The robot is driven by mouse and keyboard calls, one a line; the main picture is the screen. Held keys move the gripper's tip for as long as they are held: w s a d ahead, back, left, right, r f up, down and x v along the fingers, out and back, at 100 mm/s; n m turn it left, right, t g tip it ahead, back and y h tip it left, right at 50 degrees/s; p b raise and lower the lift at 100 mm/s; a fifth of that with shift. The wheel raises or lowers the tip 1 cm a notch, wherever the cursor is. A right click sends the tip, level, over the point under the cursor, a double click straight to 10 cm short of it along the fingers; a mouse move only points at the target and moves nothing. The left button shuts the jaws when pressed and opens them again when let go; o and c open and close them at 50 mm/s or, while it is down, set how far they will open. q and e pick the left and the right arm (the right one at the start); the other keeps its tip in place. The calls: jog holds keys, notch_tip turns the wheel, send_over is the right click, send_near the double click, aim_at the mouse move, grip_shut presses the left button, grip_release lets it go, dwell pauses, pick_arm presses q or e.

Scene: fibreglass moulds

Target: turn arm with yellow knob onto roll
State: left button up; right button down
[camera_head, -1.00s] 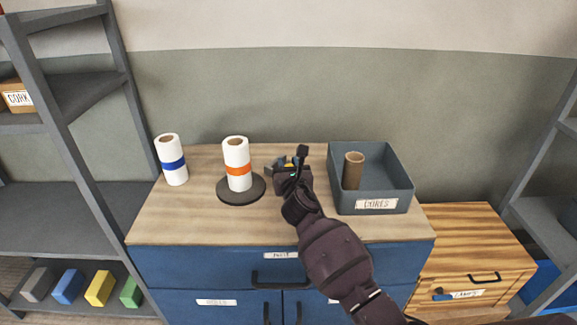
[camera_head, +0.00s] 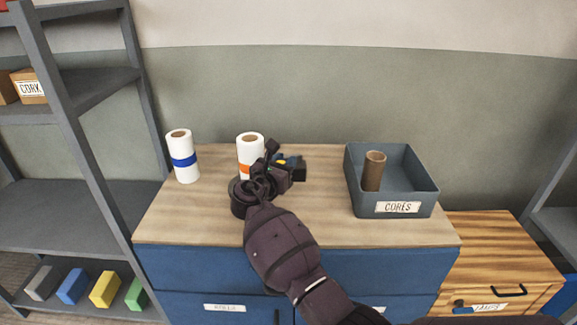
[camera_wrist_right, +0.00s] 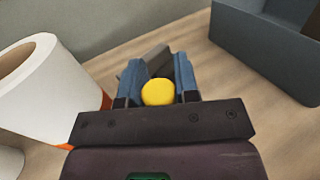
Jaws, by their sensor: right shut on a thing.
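The roll (camera_head: 250,144) is white with an orange band and stands upright on a round dark base on the cabinet top. It also shows at the left of the right wrist view (camera_wrist_right: 45,85). The yellow knob (camera_wrist_right: 158,92) sits between the fingers of my right gripper (camera_wrist_right: 158,88), which is shut on it. In the head view my right gripper (camera_head: 282,160) is just right of the roll and hides part of it and its base. A dark grey arm piece (camera_wrist_right: 155,60) shows beyond the knob; where it meets the roll is hidden. My left gripper is not in view.
A second white roll with a blue band (camera_head: 183,158) stands at the left. A grey bin labelled CORES (camera_head: 398,208) holds a brown tube (camera_head: 374,170) at the right. Clear wooden top (camera_head: 330,220) lies between my arm and the bin. Grey shelves flank the cabinet.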

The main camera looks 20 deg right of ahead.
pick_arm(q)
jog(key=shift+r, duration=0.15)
pick_arm(e)
jog(key=shift+w+a+m+g+h, duration=0.1)
jog(key=shift+m+g+h, duration=0.2)
jog(key=shift+h, duration=0.1)
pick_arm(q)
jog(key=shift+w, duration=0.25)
pick_arm(e)
jog(key=c, duration=0.8)
grip_release()
jog(key=shift+c, duration=0.2)
